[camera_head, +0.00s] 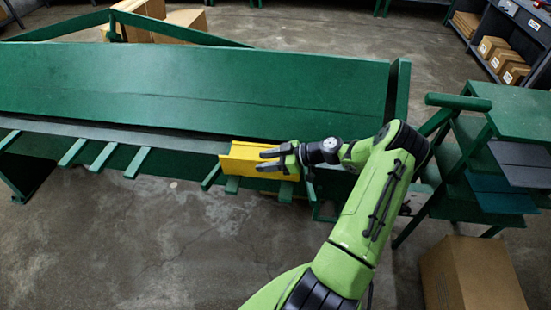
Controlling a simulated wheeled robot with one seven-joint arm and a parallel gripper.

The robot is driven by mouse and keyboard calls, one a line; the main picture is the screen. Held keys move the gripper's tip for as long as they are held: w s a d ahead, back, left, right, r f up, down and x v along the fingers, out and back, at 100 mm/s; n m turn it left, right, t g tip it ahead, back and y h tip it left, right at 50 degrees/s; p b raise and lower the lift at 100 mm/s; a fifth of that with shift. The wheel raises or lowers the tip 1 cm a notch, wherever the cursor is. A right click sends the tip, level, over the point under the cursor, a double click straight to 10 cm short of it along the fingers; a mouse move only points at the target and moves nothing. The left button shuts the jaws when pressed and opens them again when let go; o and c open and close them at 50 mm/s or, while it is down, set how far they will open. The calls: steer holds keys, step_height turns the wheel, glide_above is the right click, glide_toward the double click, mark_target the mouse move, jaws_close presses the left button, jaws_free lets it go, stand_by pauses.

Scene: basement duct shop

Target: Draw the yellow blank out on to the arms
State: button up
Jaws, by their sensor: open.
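A yellow blank (243,172), seeming to have a raised or bent far part, lies at the front edge of the long green machine (190,85), towards its right. Its near part rests over a few of the green arms (286,192) that stick out from the front. My gripper (264,160) reaches in from the right with its two fingers apart, over the yellow blank. Whether the fingers touch the blank or straddle part of it, I cannot tell. Farther left, several more green arms (103,157) are bare.
Shelves with boxes (500,60) stand at the back right. The floor in front of the machine is clear at left.

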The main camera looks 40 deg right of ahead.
steer(key=v, duration=1.5)
steer(key=shift+s, duration=0.2)
steer(key=shift+d, duration=0.1)
steer(key=w+a+r+m+g+h, duration=0.15)
steer(key=a+r+g, duration=0.25)
steer(key=a, duration=0.5)
steer(key=w+a+r+g+h, duration=0.3)
steer(key=a+r, duration=0.2)
steer(key=a, duration=0.5)
steer(key=s+a+r+m+h, duration=0.3)
steer(key=s+a+r, duration=0.35)
steer(key=a, duration=0.25)
steer(key=s+a+r+m+t+h, duration=0.1)
steer(key=s+a+m+t, duration=0.1)
steer(key=s, duration=0.9)
steer(key=shift+r+m+t, duration=0.2)
steer(key=shift+m+t, duration=0.1)
steer(key=shift+m, duration=0.55)
